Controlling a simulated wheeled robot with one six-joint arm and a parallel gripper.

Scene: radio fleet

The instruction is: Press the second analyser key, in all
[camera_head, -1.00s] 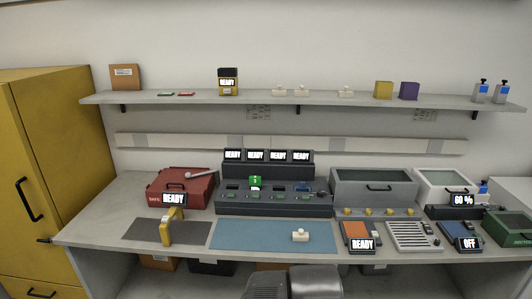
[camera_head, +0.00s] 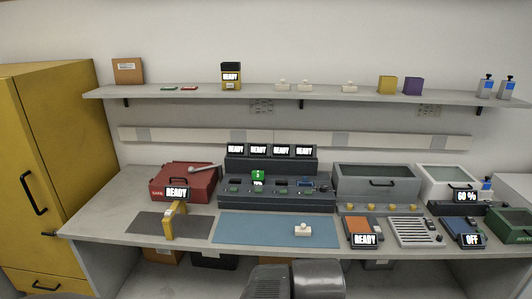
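A long dark console (camera_head: 275,201), which looks like the analyser, stands at the back middle of the bench. Four small screens on the raised back unit (camera_head: 271,165) all read READY. A row of small green keys runs along the console; the second from the left (camera_head: 258,191) is below a bright green tag (camera_head: 258,175) with a white mark. The keys are too small to tell whether any is pressed. Parts of my arm show at the bottom centre, well in front of the console. My gripper's fingers cannot be seen.
A yellow handheld device (camera_head: 169,225) stands on a dark mat, left. A red case (camera_head: 182,184) is left of the console, a grey bin (camera_head: 374,184) right. A shelf (camera_head: 200,94) hangs above.

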